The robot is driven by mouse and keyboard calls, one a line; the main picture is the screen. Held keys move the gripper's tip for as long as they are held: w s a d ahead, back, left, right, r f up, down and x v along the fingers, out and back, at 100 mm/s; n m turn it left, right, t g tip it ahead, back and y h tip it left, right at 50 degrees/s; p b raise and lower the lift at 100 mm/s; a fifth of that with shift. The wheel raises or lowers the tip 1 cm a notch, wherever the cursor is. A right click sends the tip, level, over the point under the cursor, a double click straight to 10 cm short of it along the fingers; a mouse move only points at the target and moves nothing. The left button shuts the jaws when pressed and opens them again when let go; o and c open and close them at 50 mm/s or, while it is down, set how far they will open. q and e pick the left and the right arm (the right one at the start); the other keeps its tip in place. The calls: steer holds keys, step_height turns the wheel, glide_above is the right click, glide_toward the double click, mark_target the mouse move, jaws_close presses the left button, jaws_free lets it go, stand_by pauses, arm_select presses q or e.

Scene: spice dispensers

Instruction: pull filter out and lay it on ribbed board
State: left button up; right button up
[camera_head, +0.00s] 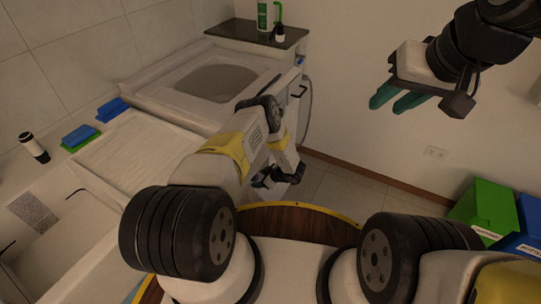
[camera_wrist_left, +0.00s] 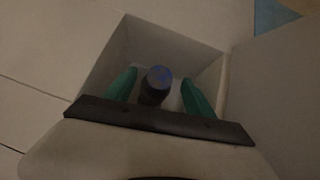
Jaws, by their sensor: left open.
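In the left wrist view, a dark round filter knob (camera_wrist_left: 155,86) with a bluish top sits inside a square, pale recess (camera_wrist_left: 115,52). My left gripper (camera_wrist_left: 160,92) is open, with one green fingertip on each side of the knob and visible gaps to both. In the head view my left gripper (camera_head: 280,178) is low by the front of the white machine; its fingertips and the filter are hidden there. The pale ribbed board (camera_head: 130,150) lies on the counter at left, and its visible surface is bare. My right gripper (camera_head: 398,98) is raised at upper right, empty, green fingers apart.
A dark shelf (camera_head: 257,33) behind the machine holds a green-and-white bottle (camera_head: 265,15) and a small dark bottle. Blue and green sponges (camera_head: 80,136) and a black-and-white bottle (camera_head: 34,147) stand left of the board. Green and blue bins (camera_head: 490,207) stand at right.

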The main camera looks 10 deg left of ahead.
arm_select(q)
steer(key=shift+x, duration=0.85)
jaws_close()
